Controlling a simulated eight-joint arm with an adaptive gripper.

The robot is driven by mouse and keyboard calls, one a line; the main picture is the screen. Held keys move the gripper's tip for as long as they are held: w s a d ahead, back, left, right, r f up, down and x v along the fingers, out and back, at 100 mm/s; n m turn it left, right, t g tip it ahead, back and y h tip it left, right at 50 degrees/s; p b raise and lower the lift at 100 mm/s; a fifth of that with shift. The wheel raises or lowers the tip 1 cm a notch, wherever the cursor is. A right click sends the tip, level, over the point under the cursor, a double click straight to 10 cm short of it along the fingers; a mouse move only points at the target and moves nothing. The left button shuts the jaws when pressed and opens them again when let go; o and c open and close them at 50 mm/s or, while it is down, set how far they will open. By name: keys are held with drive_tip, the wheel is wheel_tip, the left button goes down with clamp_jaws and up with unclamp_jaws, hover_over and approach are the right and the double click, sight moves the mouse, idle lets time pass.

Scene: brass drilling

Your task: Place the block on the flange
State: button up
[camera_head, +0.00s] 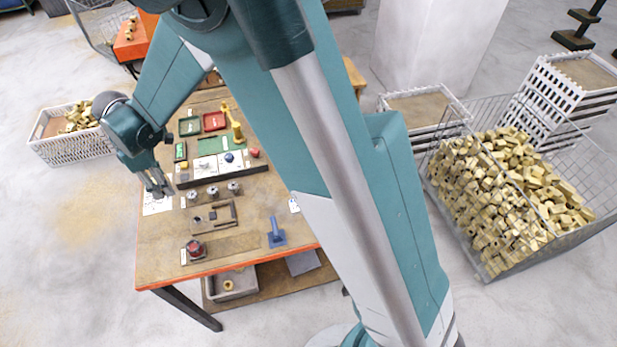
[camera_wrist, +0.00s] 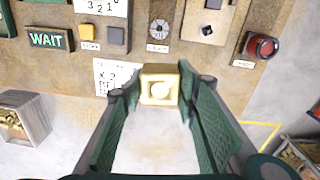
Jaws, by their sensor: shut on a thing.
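The block (camera_wrist: 160,84) is brass-coloured, with a round pale feature on its facing side. My gripper (camera_wrist: 162,92) is shut on it, with the green finger pads on either side. In the head view my gripper (camera_head: 160,190) hangs over the left edge of the wooden table, above a white printed sheet (camera_head: 154,205). The block cannot be made out there. I cannot tell which part is the flange. A square plate with a dark knob (camera_wrist: 205,18) shows at the top of the wrist view, and a similar plate (camera_head: 224,213) lies on the table.
The table (camera_head: 160,262) carries several round metal dials (camera_head: 213,191), a red button (camera_head: 196,248), a blue lever (camera_head: 277,236) and a lit WAIT sign (camera_wrist: 48,40). A wire bin of brass pieces (camera_head: 500,195) stands right. A white crate (camera_head: 75,150) stands left. My arm hides the table's right side.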

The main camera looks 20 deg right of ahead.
drive_tip(key=w+d+r+p, duration=0.1)
drive_tip(key=w+d+r, duration=0.15)
drive_tip(key=d, duration=1.25)
drive_tip(key=s+d+p, duration=0.1)
drive_tip(key=s+d, duration=0.3)
drive_tip(key=d, duration=1.4)
drive_tip(key=s+d+r+m+p, duration=0.1)
drive_tip(key=s+d+p, duration=0.1)
drive_tip(key=d, duration=1.7)
drive_tip(key=shift+s+r, duration=0.2)
drive_tip(key=shift+s, duration=0.7)
drive_tip(key=shift+d+f, duration=0.1)
drive_tip(key=shift+f, duration=2.85)
drive_tip(key=shift+f, duration=2.05)
drive_tip(key=shift+f+b, duration=0.15)
drive_tip(key=shift+b, duration=0.2)
